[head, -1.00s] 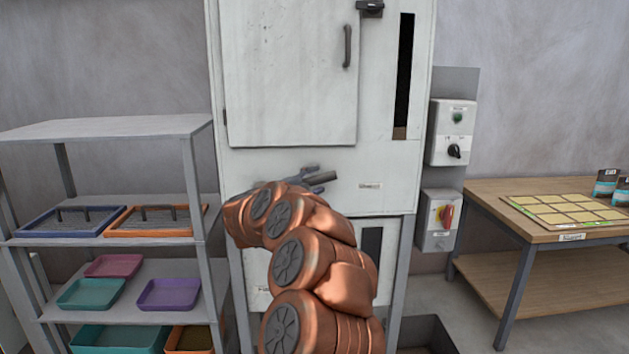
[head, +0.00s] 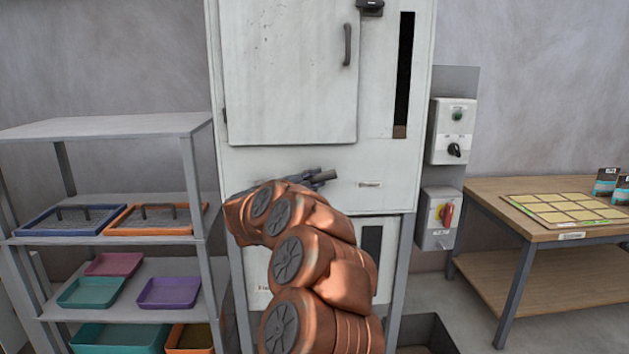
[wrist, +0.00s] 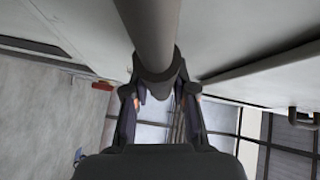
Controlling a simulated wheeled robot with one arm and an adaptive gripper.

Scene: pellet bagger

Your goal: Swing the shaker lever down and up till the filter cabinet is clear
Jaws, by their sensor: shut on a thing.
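The filter cabinet (head: 270,165) is tall and pale grey, with a shut upper door (head: 290,75) and a dark narrow window (head: 404,75) with a brown layer at its bottom. The shaker lever (head: 325,175) sticks out below the door, and its dark tip shows in the head view. In the wrist view the lever (wrist: 152,35) is a grey bar running between the fingers. My gripper (wrist: 158,95) is shut on it. In the head view my gripper (head: 308,180) is partly hidden behind my copper arm.
A grey shelf (head: 110,125) with trays stands at the left. Two switch boxes (head: 452,130) (head: 438,220) are fixed right of the cabinet. A wooden table (head: 555,230) with a sample board (head: 565,210) stands at the right. A dark bin (head: 425,335) is on the floor.

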